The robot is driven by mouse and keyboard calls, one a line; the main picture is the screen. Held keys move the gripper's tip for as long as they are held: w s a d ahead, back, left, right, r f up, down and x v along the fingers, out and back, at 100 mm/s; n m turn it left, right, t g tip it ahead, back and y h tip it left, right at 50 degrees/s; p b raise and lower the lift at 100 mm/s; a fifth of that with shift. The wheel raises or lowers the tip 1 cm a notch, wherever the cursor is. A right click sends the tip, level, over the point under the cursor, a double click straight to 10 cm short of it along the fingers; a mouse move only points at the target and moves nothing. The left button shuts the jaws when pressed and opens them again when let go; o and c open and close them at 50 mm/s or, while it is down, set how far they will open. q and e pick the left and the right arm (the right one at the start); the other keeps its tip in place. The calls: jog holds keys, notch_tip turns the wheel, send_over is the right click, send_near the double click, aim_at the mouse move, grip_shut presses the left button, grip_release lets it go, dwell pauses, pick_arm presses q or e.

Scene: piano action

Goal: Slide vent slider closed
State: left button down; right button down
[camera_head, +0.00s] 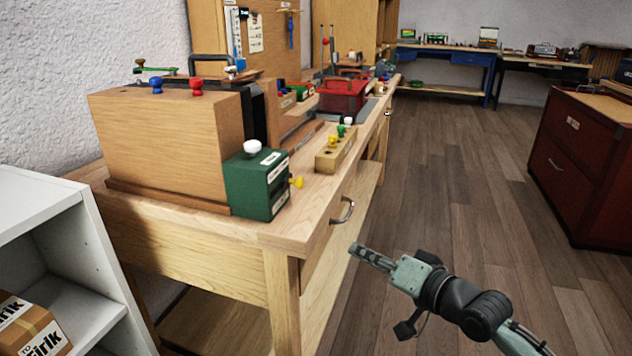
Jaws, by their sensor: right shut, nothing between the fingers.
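I cannot pick out the vent slider for certain. A dark green box (252,190) stands at the near corner of the workbench (285,236), with a white knob (252,147) on top, a yellow knob (296,182) on its right side and labels too small to read. A large wooden case (160,145) stands behind it, with red and blue knobs on top. My right gripper (354,250) is shut and empty. It hangs beyond the bench's right edge, near the metal drawer handle (343,211) and apart from the green box. My left gripper is not in view.
A wooden block (335,151) with coloured pegs and a red toolbox (343,96) sit farther along the bench. A white shelf (40,225) holding a cardboard box (32,325) stands at the left. A dark red cabinet (590,145) is at the right. The floor between is clear.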

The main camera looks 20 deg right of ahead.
aim_at(294, 182)
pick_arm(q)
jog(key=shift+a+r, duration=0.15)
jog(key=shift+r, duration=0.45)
pick_arm(e)
notch_tip(294, 182, up, 14)
jog(key=m+t+y, duration=0.2)
jog(key=t, duration=0.1)
jog(key=shift+f+m+t, duration=0.15)
jog(key=shift+m+t, duration=0.15)
jog(key=shift+t, duration=0.1)
jog(key=shift+a, duration=0.1)
jog(key=shift+w, duration=0.15)
